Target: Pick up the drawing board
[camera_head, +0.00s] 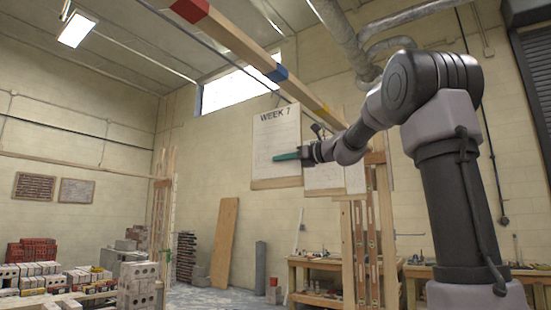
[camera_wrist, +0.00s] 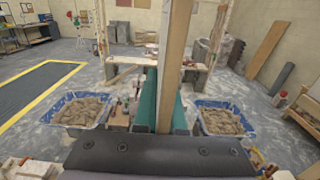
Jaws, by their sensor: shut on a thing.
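The drawing board (camera_head: 276,127) is a pale upright panel headed "WEEK 7" with a wooden strip along its bottom, held up off the floor in the head view. My gripper (camera_head: 290,156) has teal fingers and is shut on the board near its right side; one finger crosses its face. In the wrist view the board (camera_wrist: 174,60) shows edge-on as a tall narrow wooden strip, upright between the teal fingers of my gripper (camera_wrist: 165,115). The finger behind the board is hidden in the head view.
A long beam with coloured bands (camera_head: 240,42) runs overhead close by. Blue-lined mortar tubs (camera_wrist: 82,110) (camera_wrist: 222,119) stand at both sides below. A workbench (camera_head: 325,264) and upright levels (camera_head: 372,240) are at the right. Bricks (camera_head: 35,250) are stacked at left.

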